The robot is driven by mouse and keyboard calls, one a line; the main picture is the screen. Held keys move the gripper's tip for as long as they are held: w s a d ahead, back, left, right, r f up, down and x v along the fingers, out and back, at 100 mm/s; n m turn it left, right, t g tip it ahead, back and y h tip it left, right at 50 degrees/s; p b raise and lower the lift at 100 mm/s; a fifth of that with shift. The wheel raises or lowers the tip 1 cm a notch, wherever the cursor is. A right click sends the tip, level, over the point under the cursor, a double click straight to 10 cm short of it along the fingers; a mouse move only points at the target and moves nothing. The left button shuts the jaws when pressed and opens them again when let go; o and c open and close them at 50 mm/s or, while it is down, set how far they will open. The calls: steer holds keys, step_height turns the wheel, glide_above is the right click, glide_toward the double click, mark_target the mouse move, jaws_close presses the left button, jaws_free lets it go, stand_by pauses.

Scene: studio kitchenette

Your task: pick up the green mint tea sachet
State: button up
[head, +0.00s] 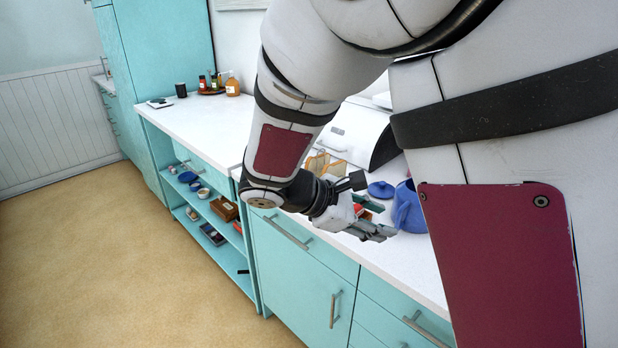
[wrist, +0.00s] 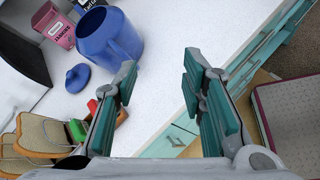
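In the head view my gripper (head: 378,232) is over the counter's front edge, near the blue pot. I cannot make out the green item in the head view.
A blue pot (wrist: 112,38) stands beyond my left finger, its blue lid (wrist: 76,78) beside it. A pink tin (wrist: 60,30) stands farther back. Bare counter (wrist: 160,40) shows between the fingers. Open shelves (head: 205,215) are below the counter.

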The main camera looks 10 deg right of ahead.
steer(key=w+a+f+n+t+h+b, duration=0.3)
steer(key=w+a+f+n+t, duration=0.65)
steer(key=w+a, duration=0.25)
steer(key=shift+n+g, duration=0.35)
steer(key=shift+n, duration=0.1)
steer(key=x, duration=1.3)
steer(key=shift+d+r, duration=0.35)
steer(key=c, duration=0.8)
